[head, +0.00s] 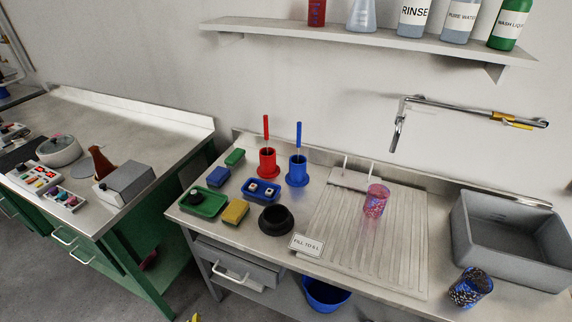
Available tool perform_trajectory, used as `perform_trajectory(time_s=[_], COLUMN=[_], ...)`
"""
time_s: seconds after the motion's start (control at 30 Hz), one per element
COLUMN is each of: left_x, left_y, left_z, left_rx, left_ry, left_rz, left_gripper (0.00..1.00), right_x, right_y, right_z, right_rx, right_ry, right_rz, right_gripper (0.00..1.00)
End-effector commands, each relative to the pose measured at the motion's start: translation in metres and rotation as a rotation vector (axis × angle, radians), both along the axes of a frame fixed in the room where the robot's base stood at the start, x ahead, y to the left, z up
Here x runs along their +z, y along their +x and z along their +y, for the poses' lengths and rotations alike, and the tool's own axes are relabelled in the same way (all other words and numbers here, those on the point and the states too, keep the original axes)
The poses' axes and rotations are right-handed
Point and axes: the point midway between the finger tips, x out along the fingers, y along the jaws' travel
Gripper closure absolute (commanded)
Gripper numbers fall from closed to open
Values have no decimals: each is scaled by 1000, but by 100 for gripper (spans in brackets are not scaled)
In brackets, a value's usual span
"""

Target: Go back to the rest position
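Neither my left gripper nor my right gripper shows in the head view. The metal bench (336,203) stands against the wall. A pink patterned cup (376,200) stands on its ribbed draining area (365,245). No gripper touches any of these things.
A green tray (203,203), sponges and a black bowl (276,220) stand at the bench's left. A shelf (370,40) holds bottles. A green bench (120,145) is further left.

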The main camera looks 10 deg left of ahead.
Motion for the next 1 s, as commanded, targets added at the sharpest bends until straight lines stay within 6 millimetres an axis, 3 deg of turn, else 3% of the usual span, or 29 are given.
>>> perform_trajectory(time_s=[0.1, 0.27, 0.5, 0.8, 1.0], left_x=[-59, -133, -231, -322, -355], left_y=[-8, -27, -77, -163, -217], left_z=[-10, -22, -33, -36, -32], left_rx=[2, 16, 62, 157, 221], left_ry=[-49, -120, -216, -310, -346], left_rz=[50, 108, 193, 289, 333], left_gripper=[19, 19, 19, 19, 19], right_x=[0, 0, 0, 0, 0], right_y=[0, 0, 0, 0, 0], right_z=[0, 0, 0, 0, 0], right_rx=[0, 0, 0, 0, 0], right_ry=[0, 0, 0, 0, 0], right_rz=[0, 0, 0, 0, 0], right_gripper=[100, 100, 100, 100, 100])
